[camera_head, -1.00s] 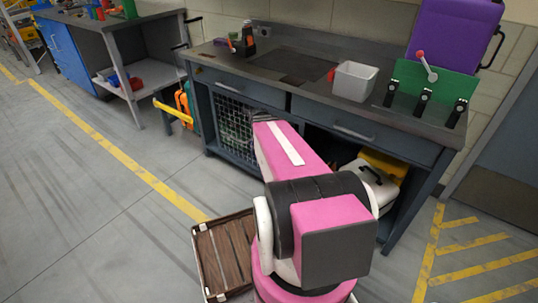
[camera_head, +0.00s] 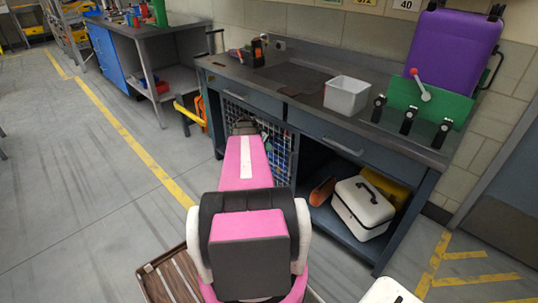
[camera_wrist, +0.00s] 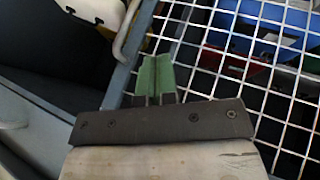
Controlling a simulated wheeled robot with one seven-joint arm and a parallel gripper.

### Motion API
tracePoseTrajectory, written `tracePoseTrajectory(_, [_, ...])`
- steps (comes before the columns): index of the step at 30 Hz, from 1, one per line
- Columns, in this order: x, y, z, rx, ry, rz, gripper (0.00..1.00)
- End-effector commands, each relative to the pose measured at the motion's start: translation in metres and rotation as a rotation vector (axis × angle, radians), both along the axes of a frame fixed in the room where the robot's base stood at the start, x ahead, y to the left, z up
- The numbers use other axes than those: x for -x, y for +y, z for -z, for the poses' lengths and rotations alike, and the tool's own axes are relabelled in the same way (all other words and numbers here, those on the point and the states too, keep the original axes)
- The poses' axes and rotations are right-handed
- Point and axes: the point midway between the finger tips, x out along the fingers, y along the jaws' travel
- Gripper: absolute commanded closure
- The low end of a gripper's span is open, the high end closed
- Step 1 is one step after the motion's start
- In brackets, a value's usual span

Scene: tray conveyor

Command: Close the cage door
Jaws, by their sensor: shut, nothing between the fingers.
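The cage door (camera_head: 280,150) is a white wire mesh panel in a grey-blue frame, at the left front of the workbench. My arm hides part of it in the head view, and I cannot tell whether it is fully shut. In the wrist view the mesh (camera_wrist: 234,64) fills the right side, with its frame bar and a pale curved handle (camera_wrist: 126,34) at the left. My gripper's green fingers (camera_wrist: 154,76) are shut and empty. They lie over the mesh close to the frame bar; I cannot tell whether they touch it.
Red, blue and green items show behind the mesh. A white case (camera_head: 362,207) sits on the open shelf right of the cage. A grey bin (camera_head: 346,97) stands on the workbench top (camera_head: 290,85). The floor to the left is clear.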

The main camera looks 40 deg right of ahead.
Motion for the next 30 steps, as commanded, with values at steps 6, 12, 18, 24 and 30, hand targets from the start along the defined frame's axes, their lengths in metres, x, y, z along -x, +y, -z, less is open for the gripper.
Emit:
tracePoseTrajectory(6, [0.012,-0.018,0.030,-0.003,0.001,-0.001,1.00])
tracePoseTrajectory(12, [0.025,-0.036,0.060,-0.002,0.002,-0.002,1.00])
tracePoseTrajectory(18, [0.048,-0.047,0.072,-0.002,0.001,-0.002,1.00])
tracePoseTrajectory(24, [0.066,-0.052,0.072,-0.002,0.000,-0.003,1.00])
tracePoseTrajectory(30, [0.070,-0.054,0.072,-0.002,0.000,-0.004,1.00])
